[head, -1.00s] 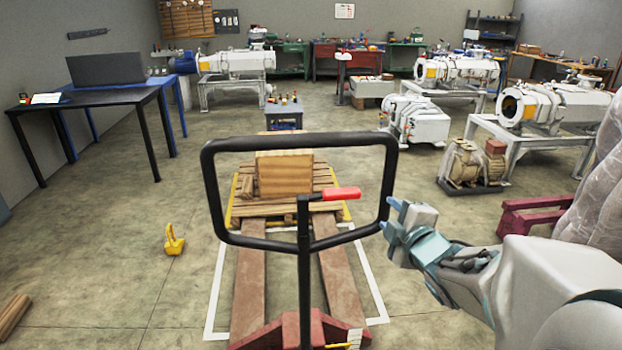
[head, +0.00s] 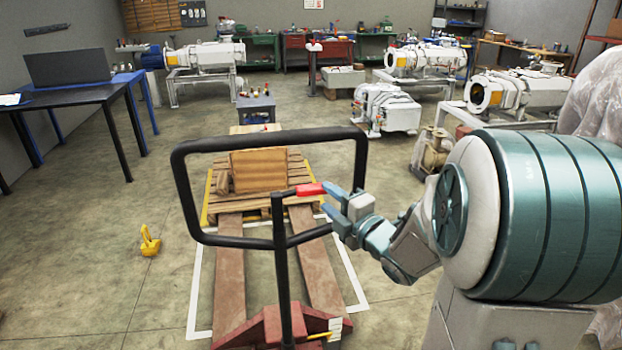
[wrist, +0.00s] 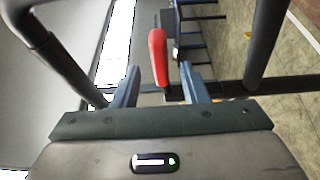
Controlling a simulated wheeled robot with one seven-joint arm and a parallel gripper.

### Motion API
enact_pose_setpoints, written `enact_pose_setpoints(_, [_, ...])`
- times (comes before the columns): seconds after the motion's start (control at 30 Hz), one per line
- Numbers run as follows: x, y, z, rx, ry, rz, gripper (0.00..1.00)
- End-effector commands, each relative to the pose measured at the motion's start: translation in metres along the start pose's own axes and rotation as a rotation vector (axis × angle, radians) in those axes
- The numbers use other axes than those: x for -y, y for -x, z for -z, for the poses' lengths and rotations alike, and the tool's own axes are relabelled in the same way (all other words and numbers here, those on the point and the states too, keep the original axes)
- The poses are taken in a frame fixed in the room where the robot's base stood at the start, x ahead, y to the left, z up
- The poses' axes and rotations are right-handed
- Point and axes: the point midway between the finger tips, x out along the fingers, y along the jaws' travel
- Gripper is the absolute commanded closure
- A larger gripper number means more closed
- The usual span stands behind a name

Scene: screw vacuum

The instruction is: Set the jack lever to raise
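The jack's lever has a red grip (head: 311,189) and sits inside the black loop handle (head: 184,200) of the pallet jack. In the wrist view the red lever grip (wrist: 157,57) stands between and just beyond the two blue-grey fingers. My gripper (head: 337,201) is at the right side of the loop, its fingertips close to the lever's right end. In the wrist view my gripper (wrist: 163,82) is open, with a clear gap between the fingers. I cannot tell whether a finger touches the lever.
The jack's red base (head: 262,330) and brown forks (head: 230,285) run toward a wooden pallet (head: 229,205) carrying a wooden crate (head: 258,170). A yellow object (head: 149,241) lies on the floor at left. A dark table (head: 70,98) stands further left. The floor between is clear.

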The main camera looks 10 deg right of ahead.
Motion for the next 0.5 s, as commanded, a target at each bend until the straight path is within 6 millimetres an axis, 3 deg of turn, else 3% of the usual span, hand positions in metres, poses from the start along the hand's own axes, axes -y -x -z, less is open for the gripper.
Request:
enact_pose_setpoints(0.2, [-0.001,-0.043,0.000,-0.002,-0.003,0.000,0.60])
enact_pose_setpoints(0.5, [0.000,-0.072,0.000,0.000,-0.001,0.000,0.60])
